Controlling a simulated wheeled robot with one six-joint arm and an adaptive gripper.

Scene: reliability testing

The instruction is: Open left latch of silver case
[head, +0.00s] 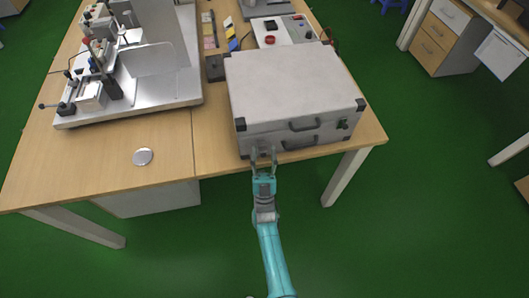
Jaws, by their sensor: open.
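The silver case (290,85) lies shut and flat near the front edge of the table, with black corners and a black handle (303,125) on its front face. A dark latch (343,124) shows at the right of the front. My gripper (264,152) is at the left part of the case's front face, its two fingers apart and pointing at the case. The left latch is hidden or too small to make out behind the fingers. I cannot tell whether the fingers touch the case.
A metal test rig (130,85) stands at the back left. A control box (284,31) with a red button sits behind the case. Green floor (400,230) is open in front.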

